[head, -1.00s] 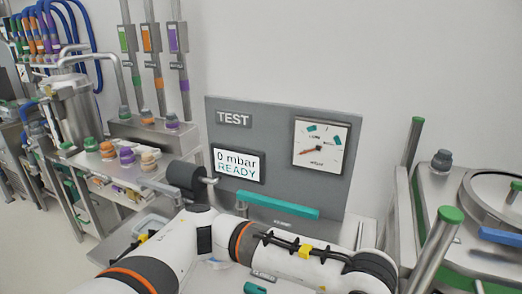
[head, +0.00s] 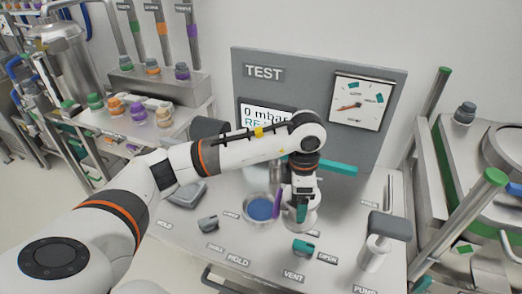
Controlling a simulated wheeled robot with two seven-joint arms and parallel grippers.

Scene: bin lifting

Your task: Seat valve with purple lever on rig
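The test rig is a grey bench (head: 188,245) with an upright TEST panel (head: 310,72). My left arm reaches in from the left, and my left gripper (head: 301,207) points down over a round metal seat (head: 312,221) on the bench. The purple lever (head: 278,203) stands steeply just left of the gripper. The valve body it belongs to is mostly hidden by the gripper; I cannot tell whether it rests in the seat or whether the fingers are closed on it. A teal part shows at the fingers. My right gripper is not in view.
A metal cup with a blue inside (head: 260,208) stands just left of the gripper. A teal bar (head: 338,168) runs behind it. The teal VENT knob (head: 303,247) and grey-topped PUMP handle (head: 388,226) are in front and right. Several coloured valves, one purple (head: 138,110), sit on the left shelf.

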